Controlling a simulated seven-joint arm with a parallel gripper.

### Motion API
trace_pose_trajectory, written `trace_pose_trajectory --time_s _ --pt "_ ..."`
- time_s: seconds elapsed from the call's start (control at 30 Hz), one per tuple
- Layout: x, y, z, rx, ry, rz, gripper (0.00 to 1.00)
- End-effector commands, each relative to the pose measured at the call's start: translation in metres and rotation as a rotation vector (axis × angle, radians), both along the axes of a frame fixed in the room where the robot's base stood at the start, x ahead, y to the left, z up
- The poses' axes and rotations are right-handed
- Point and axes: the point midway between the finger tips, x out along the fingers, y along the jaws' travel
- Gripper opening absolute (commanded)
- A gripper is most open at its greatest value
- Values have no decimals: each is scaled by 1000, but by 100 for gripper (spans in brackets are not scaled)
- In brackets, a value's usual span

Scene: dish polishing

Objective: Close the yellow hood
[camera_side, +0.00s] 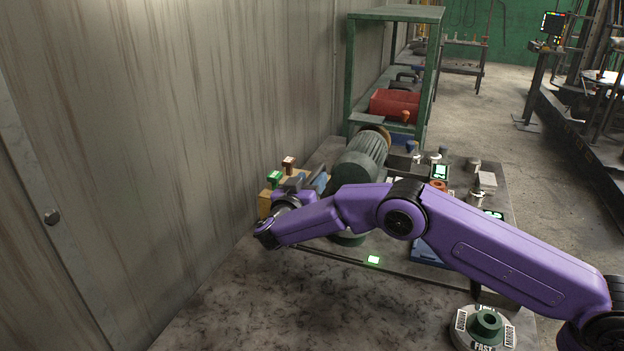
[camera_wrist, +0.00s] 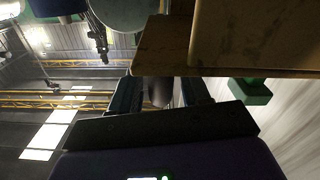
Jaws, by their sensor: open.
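The yellow hood (camera_side: 266,203) shows as a small ochre patch at the left end of the machine in the side view, mostly hidden behind my arm and gripper. In the wrist view a worn, yellow-brown panel (camera_wrist: 235,42), which looks like part of the hood, fills the upper right. My gripper (camera_wrist: 160,92) is open, its two dark fingers apart and their tips close to the panel's lower edge. Whether they touch it I cannot tell. In the side view my gripper (camera_side: 295,184) is beside the hood, partly hidden by my wrist.
A green motor (camera_side: 362,158) stands just right of my gripper. Green (camera_side: 274,178) and brown (camera_side: 288,163) knobs rise near the hood. A round dial (camera_side: 485,326) sits at the front right. The wall (camera_side: 180,120) is close on the left; the front tabletop (camera_side: 270,310) is clear.

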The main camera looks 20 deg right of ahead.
Motion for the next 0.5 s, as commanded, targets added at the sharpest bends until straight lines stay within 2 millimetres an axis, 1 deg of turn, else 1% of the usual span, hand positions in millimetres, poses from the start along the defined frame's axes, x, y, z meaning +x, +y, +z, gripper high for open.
trace_pose_trajectory --time_s 0.03,0.2,0.47,0.5 --pt "4 -4 0 0 0 -1 46" --pt "10 -9 0 -1 0 1 46" --pt "10 -10 0 -1 0 1 46" --pt "10 -10 0 -1 0 1 37"
